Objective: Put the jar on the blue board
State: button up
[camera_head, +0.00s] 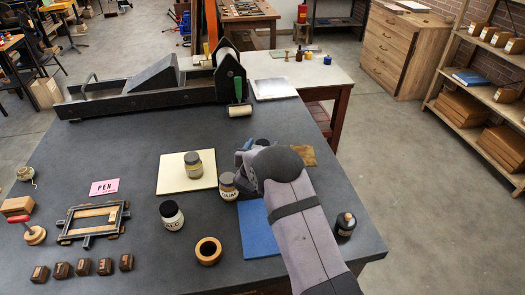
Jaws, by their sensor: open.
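A grey jar with a yellowish label (193,163) stands upright on the cream board (172,183). A second grey jar with a pale label (228,187) stands just right of that board.
A dark bottle (345,225) stands right of my arm. A brown piece (303,155) lies behind the arm. A press (160,84) fills the table's back. A frame (93,221) and lettered blocks (83,267) sit at left.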

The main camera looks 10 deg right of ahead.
jog(key=c, duration=1.4)
jog(key=shift+r, duration=0.1)
notch_tip(320, 180, up, 10)
jog(key=shift+f+b, duration=0.1)
jog(key=shift+b, duration=0.9)
